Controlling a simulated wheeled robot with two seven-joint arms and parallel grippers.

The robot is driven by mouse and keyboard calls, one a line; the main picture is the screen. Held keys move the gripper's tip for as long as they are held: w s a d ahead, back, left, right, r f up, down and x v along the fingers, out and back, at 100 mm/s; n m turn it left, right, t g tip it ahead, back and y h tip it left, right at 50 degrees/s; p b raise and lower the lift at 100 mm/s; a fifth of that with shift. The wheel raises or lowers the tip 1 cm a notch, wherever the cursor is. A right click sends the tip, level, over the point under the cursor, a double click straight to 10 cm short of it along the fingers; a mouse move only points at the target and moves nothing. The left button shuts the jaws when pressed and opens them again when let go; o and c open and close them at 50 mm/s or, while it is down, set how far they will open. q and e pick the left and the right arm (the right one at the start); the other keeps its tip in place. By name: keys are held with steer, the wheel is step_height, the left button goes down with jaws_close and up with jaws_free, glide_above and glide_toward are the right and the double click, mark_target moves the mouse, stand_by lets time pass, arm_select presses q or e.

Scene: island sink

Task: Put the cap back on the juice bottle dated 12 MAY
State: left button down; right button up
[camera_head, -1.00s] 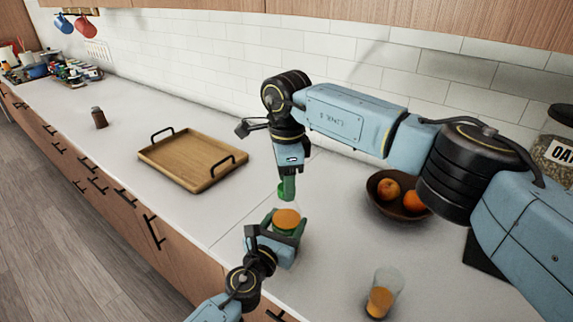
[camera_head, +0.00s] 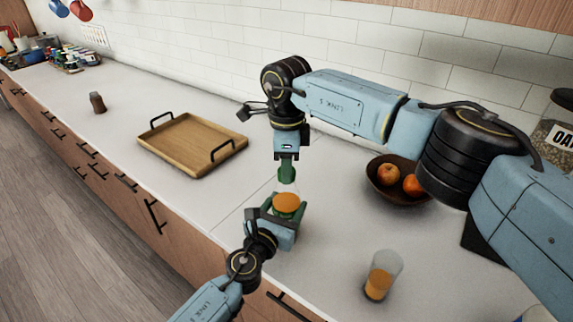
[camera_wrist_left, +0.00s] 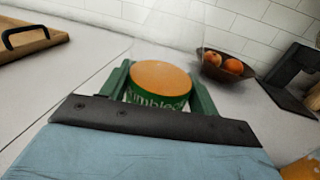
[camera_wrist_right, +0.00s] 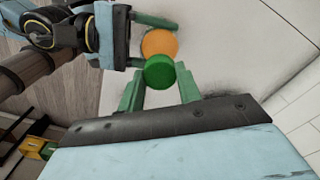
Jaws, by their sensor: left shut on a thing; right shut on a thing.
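The juice bottle (camera_head: 287,203) holds orange juice and has a clear upper part. Its green label (camera_wrist_left: 160,99) shows only part of a word in the left wrist view, and I see no date. My left gripper (camera_head: 272,217) is shut on the bottle, one finger on each side. The green cap (camera_wrist_right: 160,72) is between the fingertips of my right gripper (camera_wrist_right: 160,88), which is shut on it. In the head view the right gripper is above the bottle, over its clear top. In the right wrist view the cap partly overlaps the orange juice. I cannot tell whether cap and rim touch.
A clear container with orange juice (camera_head: 379,278) stands at the front right. A dark bowl (camera_head: 375,188) with fruit is behind it. A wooden tray (camera_head: 190,143) lies to the left, and a small brown jar (camera_head: 97,103) stands farther left. The counter around the tray is clear.

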steer(key=m, duration=0.5)
steer(key=shift+m, duration=0.4)
steer(key=m, duration=0.3)
steer(key=shift+m, duration=0.4)
steer(key=o, duration=1.1)
steer(key=shift+o, duration=0.2)
step_height(320, 180, up, 12)
